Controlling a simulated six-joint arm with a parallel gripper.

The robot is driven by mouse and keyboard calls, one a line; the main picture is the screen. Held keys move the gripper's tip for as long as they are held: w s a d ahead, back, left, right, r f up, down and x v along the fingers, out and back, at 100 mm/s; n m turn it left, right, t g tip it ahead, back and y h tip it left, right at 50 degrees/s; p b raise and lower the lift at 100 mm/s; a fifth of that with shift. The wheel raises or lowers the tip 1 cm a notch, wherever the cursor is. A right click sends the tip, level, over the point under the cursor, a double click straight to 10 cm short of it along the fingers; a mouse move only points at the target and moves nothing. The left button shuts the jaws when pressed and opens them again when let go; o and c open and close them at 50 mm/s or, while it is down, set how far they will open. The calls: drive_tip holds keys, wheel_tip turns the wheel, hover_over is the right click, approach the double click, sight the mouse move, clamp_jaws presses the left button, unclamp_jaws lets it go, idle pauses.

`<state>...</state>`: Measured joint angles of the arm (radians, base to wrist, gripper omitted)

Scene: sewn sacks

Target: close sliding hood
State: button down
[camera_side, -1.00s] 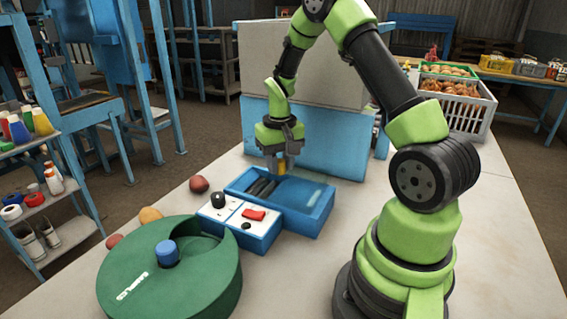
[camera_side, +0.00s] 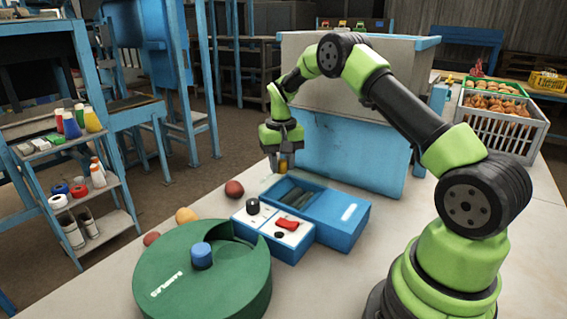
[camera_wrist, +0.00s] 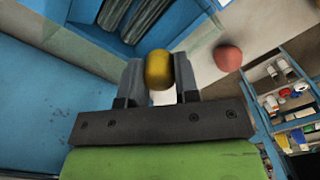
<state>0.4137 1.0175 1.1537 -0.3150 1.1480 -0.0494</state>
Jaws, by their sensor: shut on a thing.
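The blue box (camera_side: 345,232) stands on the table in the side view, with dark rods (camera_side: 292,197) lying in its left part. My gripper (camera_side: 285,165) is at the box's back left corner, pointing down. It is shut on a yellow knob (camera_wrist: 158,70), which sits between both fingers in the wrist view. Pale, see-through panels (camera_wrist: 195,42) show near the knob and look like the sliding hood; its full outline is hard to make out. In the wrist view the dark rods (camera_wrist: 150,18) lie beyond the knob, inside the blue frame.
A white-topped control panel (camera_side: 270,232) with a black knob and red switch adjoins the box's front. A green round drum (camera_side: 225,285) with a blue knob is at front left. Several reddish and yellow round objects (camera_side: 234,189) lie left. A large blue-and-grey bin (camera_side: 350,150) stands close behind.

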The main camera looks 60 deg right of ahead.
drive_tip(key=c, duration=0.8)
unclamp_jaws()
drive_tip(key=shift+w, duration=0.2)
drive_tip(key=shift+c, duration=0.2)
wheel_tip(320, 180, up, 9)
drive_tip(key=shift+f, duration=0.1)
drive_tip(key=shift+a+r, duration=0.1)
drive_tip(key=shift+r, duration=0.55)
